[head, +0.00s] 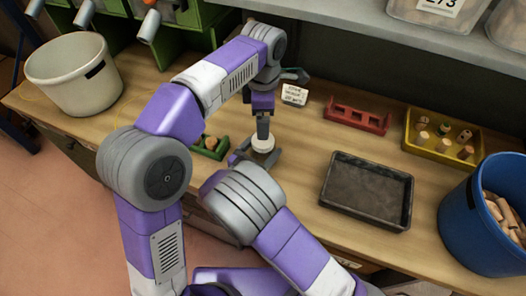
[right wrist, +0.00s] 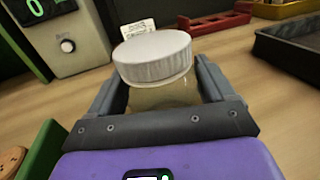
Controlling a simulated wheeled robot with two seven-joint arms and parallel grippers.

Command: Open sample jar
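The sample jar has a ribbed white lid (head: 263,143). In the right wrist view the lid (right wrist: 153,55) sits on a cloudy, tan-looking body (right wrist: 165,97). My right gripper (head: 253,157) has one finger on each side of the jar body, below the lid, and appears shut on it; the fingers also show in the right wrist view (right wrist: 165,90). My left gripper (head: 263,128) points down over the lid in the head view. Its fingers are seen edge-on, so their opening is unclear. The right wrist view shows nothing touching the lid top.
A small green tray (head: 211,148) with cork lies left of the jar. A sign (head: 294,95) and red rack (head: 357,116) stand behind. A yellow tray (head: 409,143), black tray (head: 367,190) and blue bin (head: 462,225) are right. A display device (right wrist: 68,45) stands behind left.

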